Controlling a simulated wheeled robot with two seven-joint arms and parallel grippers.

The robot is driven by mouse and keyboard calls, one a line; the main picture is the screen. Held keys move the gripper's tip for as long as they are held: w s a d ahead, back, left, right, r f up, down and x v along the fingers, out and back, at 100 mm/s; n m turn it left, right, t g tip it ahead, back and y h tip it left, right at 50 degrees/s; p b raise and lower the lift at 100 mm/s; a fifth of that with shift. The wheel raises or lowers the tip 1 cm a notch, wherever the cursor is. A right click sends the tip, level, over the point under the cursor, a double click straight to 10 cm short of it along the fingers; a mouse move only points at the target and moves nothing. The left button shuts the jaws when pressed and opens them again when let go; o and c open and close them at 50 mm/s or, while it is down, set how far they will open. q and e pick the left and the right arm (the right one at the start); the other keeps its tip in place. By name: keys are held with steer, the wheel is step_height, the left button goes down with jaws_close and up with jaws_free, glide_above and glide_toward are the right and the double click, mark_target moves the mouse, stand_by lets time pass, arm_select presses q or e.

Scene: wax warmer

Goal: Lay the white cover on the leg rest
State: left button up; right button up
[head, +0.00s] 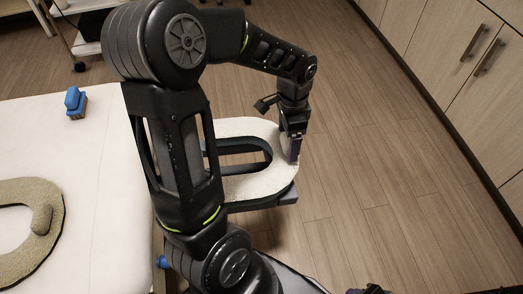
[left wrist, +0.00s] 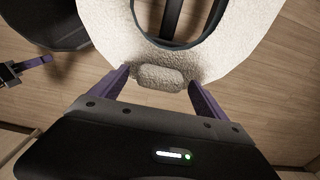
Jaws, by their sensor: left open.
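The white cover (head: 262,182), an oval ring of fleecy cloth, lies over the dark leg rest (head: 287,198) at the middle of the head view. My arm hides its left part. The left wrist view shows the cover (left wrist: 235,55) with a small padded tab (left wrist: 161,77) at its near end. My left gripper (head: 293,150) is at the cover's right end. In the left wrist view its purple fingers (left wrist: 160,83) stand apart on either side of the tab. A dark gripper part (head: 370,290), likely my right one, shows at the bottom edge; its fingers are unclear.
A white padded bed (head: 105,150) fills the left, with a beige ring cover (head: 15,190) and a blue object (head: 75,102) on it. Wooden cabinets (head: 455,55) line the right. The wooden floor (head: 400,160) between is clear.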

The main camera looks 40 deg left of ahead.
stand_by(0.6)
arm_select(q)
jaws_close()
stand_by(1.0)
steer(key=shift+r+p, duration=0.65)
steer(key=shift+r+p, duration=1.05)
steer(key=shift+r, duration=0.15)
